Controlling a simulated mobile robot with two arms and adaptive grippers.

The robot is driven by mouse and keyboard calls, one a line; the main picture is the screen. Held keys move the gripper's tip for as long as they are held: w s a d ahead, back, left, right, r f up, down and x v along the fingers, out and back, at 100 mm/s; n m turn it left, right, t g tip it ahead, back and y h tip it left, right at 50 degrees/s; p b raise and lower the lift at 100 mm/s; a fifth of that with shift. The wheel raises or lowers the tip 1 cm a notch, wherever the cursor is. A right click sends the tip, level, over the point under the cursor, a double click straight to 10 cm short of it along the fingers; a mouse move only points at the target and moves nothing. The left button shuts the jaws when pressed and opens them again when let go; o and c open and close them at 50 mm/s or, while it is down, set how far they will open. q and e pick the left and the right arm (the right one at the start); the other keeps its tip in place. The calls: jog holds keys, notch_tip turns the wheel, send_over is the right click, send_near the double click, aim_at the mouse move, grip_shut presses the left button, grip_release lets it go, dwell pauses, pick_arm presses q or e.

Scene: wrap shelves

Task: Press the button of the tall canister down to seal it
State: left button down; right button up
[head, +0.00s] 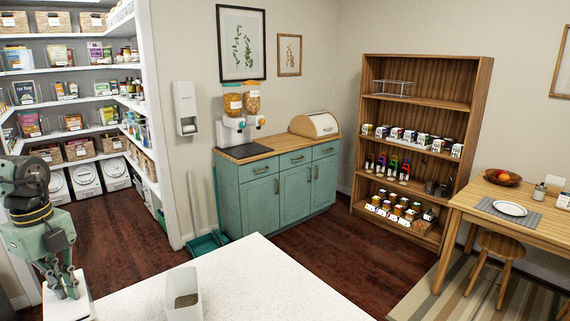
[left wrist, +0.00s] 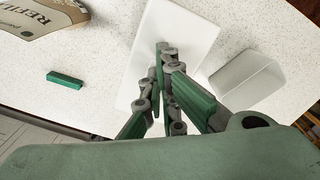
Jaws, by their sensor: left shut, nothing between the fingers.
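My left gripper (head: 68,288) is shut and empty, pointing down at the lower left of the head view. In the left wrist view its fingertips (left wrist: 165,48) are over a flat white rectangular surface (left wrist: 190,30). A white piece also shows under the gripper in the head view (head: 62,311). I cannot tell whether it is the tall canister's lid, nor whether the fingers touch it. No button is visible; the fingers may hide it. A pale, tapered container (head: 183,313) stands to the right on the counter, also in the left wrist view (left wrist: 245,80). My right gripper is not in view.
The white speckled counter (head: 255,285) is clear right of the container. In the left wrist view a refill bag (left wrist: 40,18) and a small green bar (left wrist: 65,80) lie left of the fingers. A teal cabinet (head: 250,200) and wooden shelves (head: 415,110) stand farther back.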

pick_arm(q)
notch_tip(320, 180, up, 8)
jog(key=p, duration=0.3)
jog(key=shift+f+p, duration=0.25)
jog(key=shift+p, duration=0.05)
dwell(0.4)
